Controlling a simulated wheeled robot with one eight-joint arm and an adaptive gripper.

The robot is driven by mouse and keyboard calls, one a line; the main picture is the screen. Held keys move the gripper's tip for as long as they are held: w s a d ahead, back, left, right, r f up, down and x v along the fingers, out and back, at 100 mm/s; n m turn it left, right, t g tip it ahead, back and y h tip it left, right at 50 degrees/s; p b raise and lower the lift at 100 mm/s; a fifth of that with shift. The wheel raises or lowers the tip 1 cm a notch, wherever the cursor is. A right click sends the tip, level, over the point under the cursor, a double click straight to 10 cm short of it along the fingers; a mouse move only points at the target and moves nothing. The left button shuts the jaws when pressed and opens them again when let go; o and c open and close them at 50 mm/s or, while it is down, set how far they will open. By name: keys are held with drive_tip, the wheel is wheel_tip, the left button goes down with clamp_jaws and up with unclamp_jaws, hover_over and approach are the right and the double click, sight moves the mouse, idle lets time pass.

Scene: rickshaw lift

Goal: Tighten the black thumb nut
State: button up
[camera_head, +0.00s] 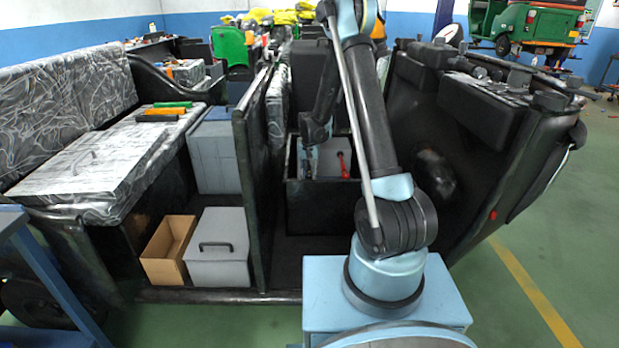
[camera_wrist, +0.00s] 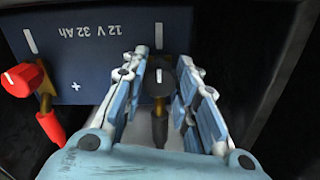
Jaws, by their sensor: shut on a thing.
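The black thumb nut (camera_wrist: 160,84) sits at the middle of the wrist view, with a white mark on its top, on a brassy terminal with a dark cable lead below it. My gripper (camera_wrist: 160,70) is shut on the black thumb nut, with one finger on each side. The blue battery (camera_wrist: 110,50) bears the upside-down text "12 V 32 Ah" and a plus sign. A red thumb nut (camera_wrist: 22,78) with a white mark sits on its other terminal at the left. In the head view my arm partly hides the battery area.
An open dark box (camera_head: 320,208) stands in the vehicle's middle, with a red item (camera_head: 343,166) inside. A partition (camera_head: 252,180) rises to its left and a dark seat panel (camera_head: 440,150) to its right. A grey box (camera_head: 217,250) and a cardboard box (camera_head: 168,250) stand at lower left.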

sight(309, 174)
drive_tip(key=o, duration=0.8)
drive_tip(key=shift+c, duration=0.2)
wheel_tip(309, 174, up, 12)
drive_tip(key=shift+f, duration=0.1)
idle(0.4)
